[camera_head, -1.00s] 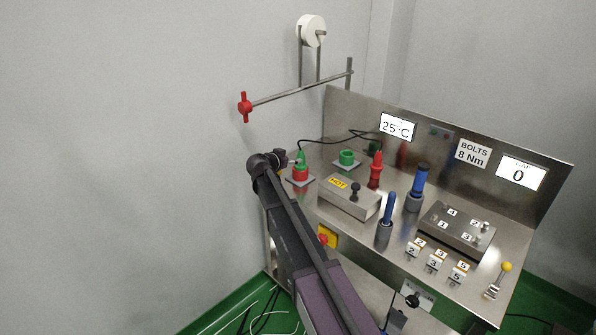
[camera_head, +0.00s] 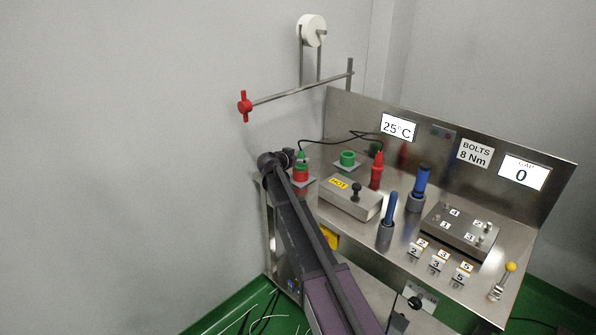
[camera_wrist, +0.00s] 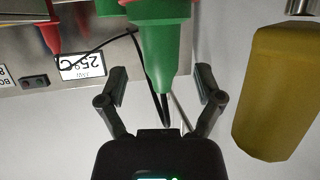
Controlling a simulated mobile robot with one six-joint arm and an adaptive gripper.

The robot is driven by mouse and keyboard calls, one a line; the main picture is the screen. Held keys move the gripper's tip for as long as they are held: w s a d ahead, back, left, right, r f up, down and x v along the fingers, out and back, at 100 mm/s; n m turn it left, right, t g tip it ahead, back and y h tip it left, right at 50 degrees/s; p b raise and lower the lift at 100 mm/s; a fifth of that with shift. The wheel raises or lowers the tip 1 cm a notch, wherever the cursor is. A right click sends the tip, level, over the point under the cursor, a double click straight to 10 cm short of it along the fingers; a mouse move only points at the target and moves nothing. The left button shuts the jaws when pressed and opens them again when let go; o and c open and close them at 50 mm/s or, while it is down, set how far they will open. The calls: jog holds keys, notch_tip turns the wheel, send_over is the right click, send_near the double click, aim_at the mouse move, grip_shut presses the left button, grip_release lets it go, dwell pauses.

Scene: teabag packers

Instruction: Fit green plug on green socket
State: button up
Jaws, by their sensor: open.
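The green plug (camera_head: 301,155) stands upright on the red socket (camera_head: 301,174) at the left of the steel bench. Its black cable runs off to the right. In the wrist view the plug (camera_wrist: 164,50) is between the two fingers of my gripper (camera_wrist: 162,85), which are open and spread apart on either side of it. Red shows above the plug in that view. The green socket (camera_head: 347,160) sits right of and behind the red one, with nothing on it. My gripper is small and partly hidden by my arm in the head view.
A red plug (camera_head: 376,172) stands right of the green socket. The HOT box (camera_head: 350,196) with a black knob is in front. Blue-handled tools (camera_head: 420,183) stand farther right. A rail with a red end (camera_head: 245,106) hangs above. The wrist view shows a yellow block (camera_wrist: 280,95) beside my gripper.

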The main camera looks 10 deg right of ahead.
jog(key=shift+x, duration=1.1)
grip_shut()
